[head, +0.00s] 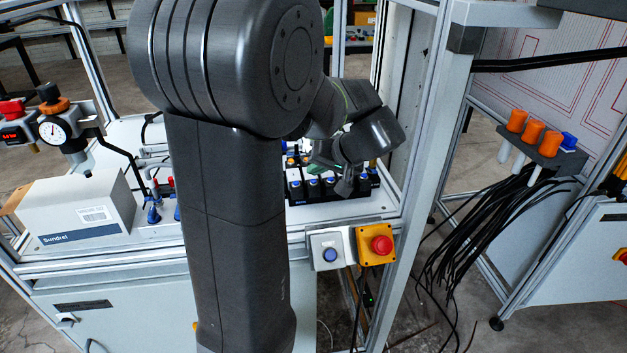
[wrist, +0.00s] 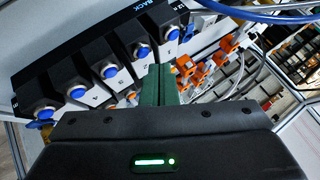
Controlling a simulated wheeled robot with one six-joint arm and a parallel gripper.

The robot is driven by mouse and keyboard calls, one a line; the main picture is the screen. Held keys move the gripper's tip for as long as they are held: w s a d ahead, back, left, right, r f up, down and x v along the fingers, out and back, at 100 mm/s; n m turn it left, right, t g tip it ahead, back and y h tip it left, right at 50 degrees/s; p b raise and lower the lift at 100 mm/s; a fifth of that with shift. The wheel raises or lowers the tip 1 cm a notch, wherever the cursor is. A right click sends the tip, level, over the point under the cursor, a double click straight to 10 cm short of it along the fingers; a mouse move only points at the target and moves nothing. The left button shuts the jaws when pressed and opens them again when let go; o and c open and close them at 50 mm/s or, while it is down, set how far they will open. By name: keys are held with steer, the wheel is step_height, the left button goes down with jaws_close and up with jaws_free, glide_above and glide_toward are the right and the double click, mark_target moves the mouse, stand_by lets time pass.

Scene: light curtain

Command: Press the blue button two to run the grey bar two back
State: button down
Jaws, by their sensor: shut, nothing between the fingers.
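A black row of blue buttons stands on the bench; its housing (head: 322,194) is partly behind my arm in the head view. In the wrist view the row runs diagonally, with the word BACK on its black housing (wrist: 120,22). Blue button two (wrist: 141,51) appears to be second from the upper right end, though its small numeral is hard to read. My gripper (wrist: 161,68) is shut and empty, its green fingers together just below and right of that button, seemingly apart from it. In the head view my gripper (head: 345,186) is over the row. I cannot identify grey bar two.
Orange clips and fittings (wrist: 187,66) with pale rails lie right of the fingers. Blue hoses (wrist: 255,12) cross above. A red stop button (head: 381,245) and another blue button (head: 330,255) sit on the bench front. A frame post (head: 433,120) stands at right.

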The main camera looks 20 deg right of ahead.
steer(key=shift+f, duration=0.2)
steer(key=shift+f+b, duration=0.3)
steer(key=shift+b, duration=0.35)
steer(key=shift+f+b, duration=0.35)
steer(key=shift+b, duration=0.1)
stand_by(0.6)
steer(key=shift+r+p, duration=0.4)
steer(key=shift+r, duration=0.4)
step_height(320, 180, up, 5)
steer(key=p, duration=0.3)
steer(key=shift+a+f, duration=0.1)
stand_by(0.7)
